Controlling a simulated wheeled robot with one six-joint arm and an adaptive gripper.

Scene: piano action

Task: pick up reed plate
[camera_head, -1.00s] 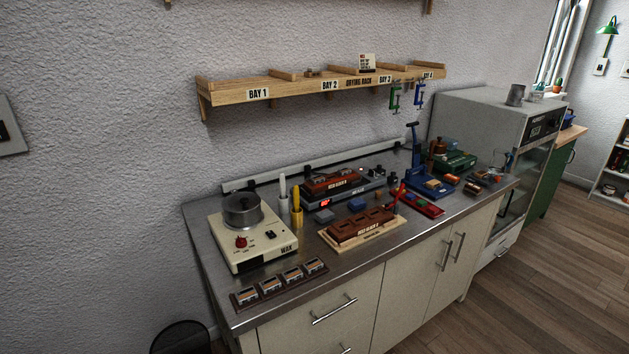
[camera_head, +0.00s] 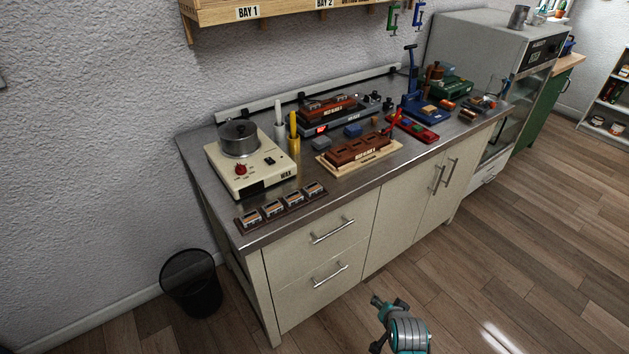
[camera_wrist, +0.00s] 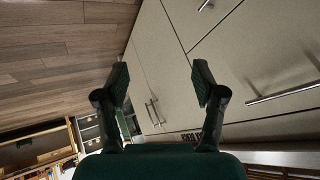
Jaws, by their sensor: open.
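Several small metal-faced pieces, which look like reed plates (camera_head: 275,207), sit in a row in a dark rack (camera_head: 262,225) at the bench's front left corner. I cannot tell which one is the task's reed plate. In the wrist view my gripper (camera_wrist: 160,82) is open and empty, facing the pale cabinet front below the bench top. Part of my arm shows low in the head view, in front of the bench and apart from the rack. No reed plate shows in the wrist view.
A wax pot unit (camera_head: 248,165) stands behind the rack. A reed block on a wooden base (camera_head: 358,152) lies to its right. Drawer handles (camera_head: 333,231) stick out from the cabinet front. A black bin (camera_head: 191,285) stands on the floor at left. Floor in front is clear.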

